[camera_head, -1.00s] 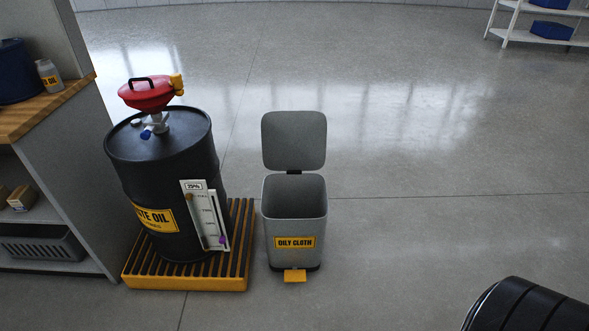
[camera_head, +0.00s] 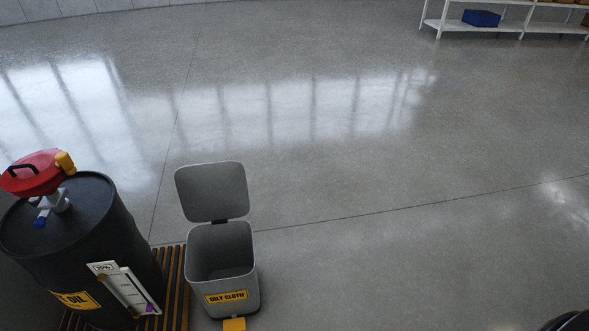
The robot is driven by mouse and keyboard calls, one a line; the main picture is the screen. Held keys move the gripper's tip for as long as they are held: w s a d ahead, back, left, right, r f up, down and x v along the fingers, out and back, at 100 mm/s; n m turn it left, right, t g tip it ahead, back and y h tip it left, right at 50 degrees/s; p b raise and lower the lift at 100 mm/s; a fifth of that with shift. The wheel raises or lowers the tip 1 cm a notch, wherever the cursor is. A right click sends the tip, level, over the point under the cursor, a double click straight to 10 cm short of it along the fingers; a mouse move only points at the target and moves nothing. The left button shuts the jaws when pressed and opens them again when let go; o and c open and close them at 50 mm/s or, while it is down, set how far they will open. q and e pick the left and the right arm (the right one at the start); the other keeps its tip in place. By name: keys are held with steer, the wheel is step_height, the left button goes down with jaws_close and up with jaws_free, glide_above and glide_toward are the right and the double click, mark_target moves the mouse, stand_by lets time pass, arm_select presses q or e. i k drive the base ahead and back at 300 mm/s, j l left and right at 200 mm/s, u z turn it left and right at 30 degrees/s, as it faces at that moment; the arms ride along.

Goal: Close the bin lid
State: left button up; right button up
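The grey bin (camera_head: 221,270) labelled OILY CLOTH stands on the floor at the lower left of the middle. Its grey lid (camera_head: 212,192) is open, standing up behind the bin's opening. The inside that shows looks empty. A yellow pedal (camera_head: 234,324) is at the bin's front foot, partly cut by the bottom edge. Neither of my grippers is in view.
A black waste oil drum (camera_head: 90,240) with a red funnel (camera_head: 36,172) stands left of the bin on a yellow slatted pallet (camera_head: 172,285). A white shelf (camera_head: 470,28) with a blue box (camera_head: 481,18) is at the far top right. The floor right of the bin is clear.

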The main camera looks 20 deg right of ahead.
mark_target(208, 193)
steer(key=i+l+z, duration=0.25)
steer(key=l+z, duration=0.2)
steer(key=i+l+z, duration=0.6)
steer(key=z, duration=0.25)
steer(key=i+l+u, duration=0.15)
steer(key=i, duration=0.35)
steer(key=i+l+u, duration=0.1)
steer(key=i, duration=0.4)
steer(key=i+u, duration=0.25)
steer(key=u, duration=0.15)
steer(key=i+u, duration=0.25)
steer(key=u, duration=0.15)
steer(key=i+l+u, duration=0.15)
steer(key=u, duration=0.25)
steer(key=i+l+u, duration=0.25)
steer(key=u, duration=0.2)
steer(key=i+l+u, duration=0.25)
steer(key=u, duration=0.15)
